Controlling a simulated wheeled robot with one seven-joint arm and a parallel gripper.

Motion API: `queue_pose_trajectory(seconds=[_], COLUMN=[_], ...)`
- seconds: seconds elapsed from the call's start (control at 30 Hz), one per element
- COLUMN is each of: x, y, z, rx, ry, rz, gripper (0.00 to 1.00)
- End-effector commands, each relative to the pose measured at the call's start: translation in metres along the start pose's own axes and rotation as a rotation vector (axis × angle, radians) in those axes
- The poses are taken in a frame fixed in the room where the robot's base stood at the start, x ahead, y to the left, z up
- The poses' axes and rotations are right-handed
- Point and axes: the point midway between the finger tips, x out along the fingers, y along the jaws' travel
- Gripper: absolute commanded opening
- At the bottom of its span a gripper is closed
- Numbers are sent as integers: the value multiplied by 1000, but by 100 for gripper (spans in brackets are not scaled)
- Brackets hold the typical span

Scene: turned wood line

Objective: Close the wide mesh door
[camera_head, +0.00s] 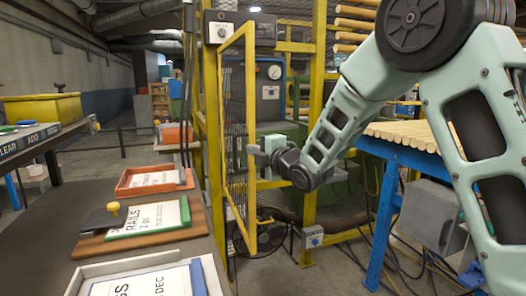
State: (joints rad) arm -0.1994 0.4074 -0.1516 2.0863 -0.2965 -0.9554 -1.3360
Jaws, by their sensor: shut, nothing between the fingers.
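The wide mesh door (251,100) has a yellow frame with dark mesh and stands ajar in the head view, left of centre. Its far side is by the yellow post on the left, and its near edge stands out from the opening towards me. My gripper (256,152) is shut and empty, at about mid-height of the door, by its near upright. I cannot tell whether the fingers touch the frame. My gripper and wrist hide part of what lies behind.
A yellow post (315,100) stands right of the opening, with machinery inside. A blue-legged table (382,155) with wooden rods stands at right. At left, a dark bench (60,240) holds several trays with cards. A grey box (432,215) and cables are at lower right.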

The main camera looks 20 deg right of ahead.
Motion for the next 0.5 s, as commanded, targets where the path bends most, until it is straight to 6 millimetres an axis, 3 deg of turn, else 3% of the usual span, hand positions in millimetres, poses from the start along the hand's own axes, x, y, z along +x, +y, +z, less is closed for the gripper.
queue_pose_trajectory(seconds=[0.2,0.5], x=[24,28], y=[0,0], z=[0,0], rx=[0,1], ry=[1,1], rz=[-1,-1], gripper=[0,0])
